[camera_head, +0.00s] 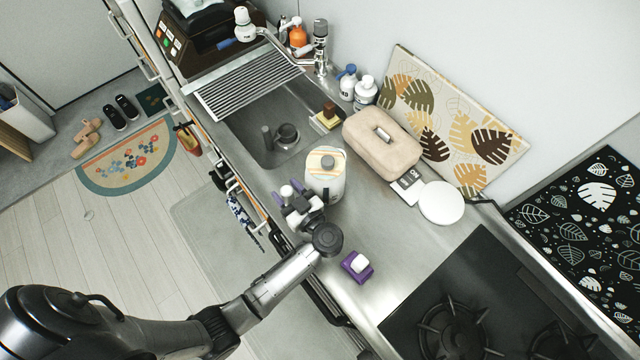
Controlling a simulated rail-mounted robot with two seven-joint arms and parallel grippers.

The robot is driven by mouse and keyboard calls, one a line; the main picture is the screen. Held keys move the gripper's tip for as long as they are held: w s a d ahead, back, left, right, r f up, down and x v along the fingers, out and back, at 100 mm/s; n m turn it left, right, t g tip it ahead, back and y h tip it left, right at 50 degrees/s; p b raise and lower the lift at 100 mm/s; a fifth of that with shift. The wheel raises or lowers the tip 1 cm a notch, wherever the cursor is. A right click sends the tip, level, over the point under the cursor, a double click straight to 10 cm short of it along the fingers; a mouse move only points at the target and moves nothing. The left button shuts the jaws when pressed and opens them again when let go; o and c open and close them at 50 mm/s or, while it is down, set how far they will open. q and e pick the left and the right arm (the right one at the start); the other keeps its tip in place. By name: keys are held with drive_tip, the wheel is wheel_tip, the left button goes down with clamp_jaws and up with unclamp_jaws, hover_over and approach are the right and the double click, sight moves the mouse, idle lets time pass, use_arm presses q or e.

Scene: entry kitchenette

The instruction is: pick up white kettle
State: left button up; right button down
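The white kettle (326,187), with a cream and tan top and a grey knob, stands upright on the steel counter, just right of the sink. My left gripper (298,196), with purple parts at its fingers, is at the kettle's near left side. It is very close to the kettle; I cannot tell whether it touches it. The fingers are small and partly overlapped by white parts, so their opening is unclear. My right gripper is not in view.
A small purple and white object (357,265) lies on the counter near the wrist. A beige box (382,143) and a white round lid (441,203) lie right of the kettle. The sink (262,118) is behind; a black stove (470,290) is at lower right.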

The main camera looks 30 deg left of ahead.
use_arm(q)
clamp_jaws()
idle(0.3)
drive_tip(key=shift+r, duration=0.1)
